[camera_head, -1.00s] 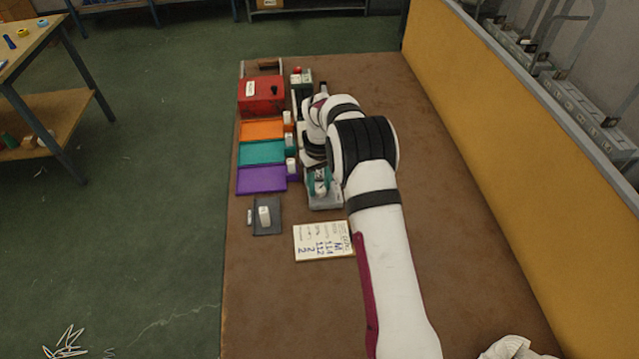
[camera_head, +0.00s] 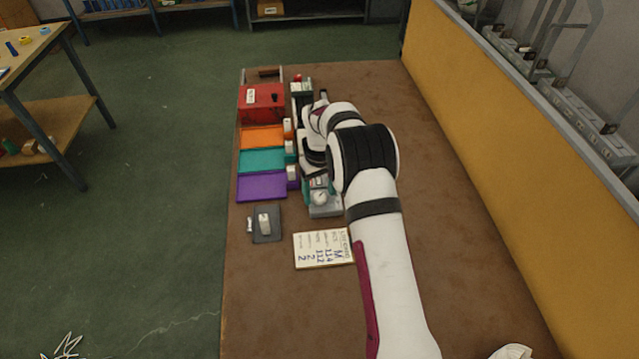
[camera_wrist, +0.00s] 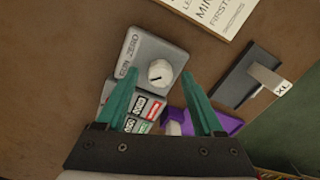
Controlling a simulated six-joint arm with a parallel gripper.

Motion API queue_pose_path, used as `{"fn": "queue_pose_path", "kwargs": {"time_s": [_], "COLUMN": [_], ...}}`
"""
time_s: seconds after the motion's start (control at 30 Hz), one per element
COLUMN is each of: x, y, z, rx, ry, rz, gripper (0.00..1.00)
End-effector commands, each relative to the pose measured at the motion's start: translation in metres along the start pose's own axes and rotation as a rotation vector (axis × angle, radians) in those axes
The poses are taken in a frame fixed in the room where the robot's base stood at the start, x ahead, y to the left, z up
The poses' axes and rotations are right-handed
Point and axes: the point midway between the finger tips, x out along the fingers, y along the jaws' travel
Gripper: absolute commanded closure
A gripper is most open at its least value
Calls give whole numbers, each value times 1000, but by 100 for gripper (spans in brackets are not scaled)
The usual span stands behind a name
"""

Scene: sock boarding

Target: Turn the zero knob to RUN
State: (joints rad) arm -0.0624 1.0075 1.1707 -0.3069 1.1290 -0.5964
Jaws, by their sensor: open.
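The zero knob (camera_wrist: 160,72) is a round white knob on a grey box (camera_wrist: 138,48) marked "ZERO" and what looks like "RUN". In the wrist view it sits just beyond and between my open fingertips (camera_wrist: 158,82), with no finger seen touching it. In the head view the knob (camera_head: 319,197) shows on the grey box (camera_head: 325,211), left of my arm. The teal fingers of my gripper (camera_head: 318,190) are mostly hidden there by the arm. The knob's exact pointing direction is too small to tell.
Purple (camera_head: 262,187), teal (camera_head: 262,160) and orange (camera_head: 262,136) trays lie left of the box. A red box (camera_head: 262,104) stands behind them. A dark plate (camera_head: 267,230) with a white block and a written card (camera_head: 322,249) lie in front. The table's right side is clear.

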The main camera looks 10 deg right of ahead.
Motion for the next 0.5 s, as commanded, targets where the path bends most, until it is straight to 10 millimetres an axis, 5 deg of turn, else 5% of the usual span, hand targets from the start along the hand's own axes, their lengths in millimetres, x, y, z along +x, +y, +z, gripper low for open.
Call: {"fn": "queue_pose_path", "kwargs": {"time_s": [0.17, 0.5], "x": [-31, -132], "y": [0, 0], "z": [-1, -1], "rx": [0, 0], "ry": [5, 5], "rz": [1, 2], "gripper": [31, 31]}}
